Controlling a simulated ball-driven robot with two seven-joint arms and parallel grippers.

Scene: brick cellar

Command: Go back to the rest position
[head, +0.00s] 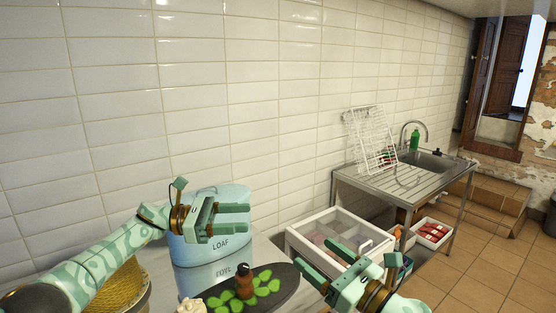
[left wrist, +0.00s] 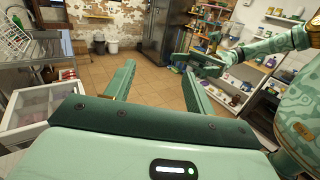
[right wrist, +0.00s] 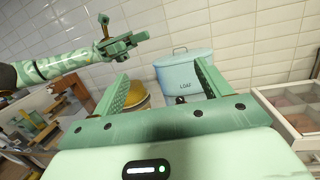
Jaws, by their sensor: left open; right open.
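My left gripper (head: 232,218) is open and empty in the head view, in front of the pale blue LOAF bin (head: 216,245) and hiding part of it. Its two open fingers also show in the left wrist view (left wrist: 155,88), with nothing between them. My right gripper (head: 332,268) is open and empty at the lower right of the head view, in front of the white compartment box. In the right wrist view (right wrist: 162,90) its fingers are apart, with the LOAF bin beyond them.
A dark board (head: 285,298) with green leaves and a brown bottle-like thing stands before the bin. A yellow woven basket (head: 126,288) is at lower left. The white box (head: 372,226) is right of the bin. A sink counter (head: 420,173) with a dish rack stands farther right.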

